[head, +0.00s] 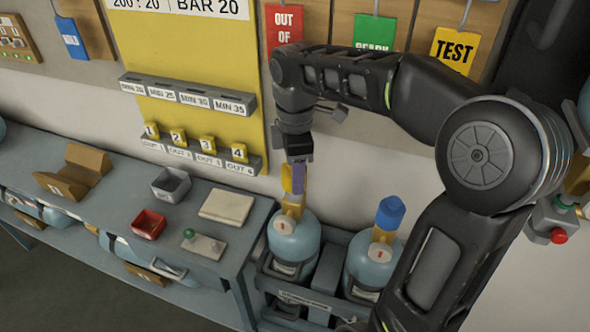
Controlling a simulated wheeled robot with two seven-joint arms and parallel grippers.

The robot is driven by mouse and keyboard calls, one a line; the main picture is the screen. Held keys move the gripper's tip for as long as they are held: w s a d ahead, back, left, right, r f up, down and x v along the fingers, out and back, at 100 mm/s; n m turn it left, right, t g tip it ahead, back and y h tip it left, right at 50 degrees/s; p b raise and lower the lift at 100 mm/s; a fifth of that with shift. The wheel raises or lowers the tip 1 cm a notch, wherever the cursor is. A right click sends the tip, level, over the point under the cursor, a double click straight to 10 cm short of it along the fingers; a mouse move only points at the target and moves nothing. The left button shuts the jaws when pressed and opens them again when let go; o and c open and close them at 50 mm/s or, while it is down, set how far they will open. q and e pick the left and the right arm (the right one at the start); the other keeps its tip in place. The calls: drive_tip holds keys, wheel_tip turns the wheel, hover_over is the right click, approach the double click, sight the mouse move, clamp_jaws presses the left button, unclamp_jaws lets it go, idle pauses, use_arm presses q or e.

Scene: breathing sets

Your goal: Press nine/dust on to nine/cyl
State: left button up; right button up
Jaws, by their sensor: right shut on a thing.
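My right gripper (298,164) points down above the left of two pale blue cylinders (296,246). The cylinder stands upright in a dark crate (274,284). The labels are too small to read, so I cannot confirm which cylinder is nine. My left gripper is not in view.
A second cylinder (371,262) with a blue cap (390,212) stands to the right in the crate. The grey bench (110,205) at left holds a grey tray (171,186), a red tray (149,224) and a pale pad (227,206). A yellow board (190,60) and hanging tags are behind.

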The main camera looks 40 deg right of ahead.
drive_tip(key=shift+f+b, duration=1.1)
drive_tip(key=shift+f, duration=0.7)
drive_tip(key=o, duration=1.4)
drive_tip(key=shift+f, duration=0.1)
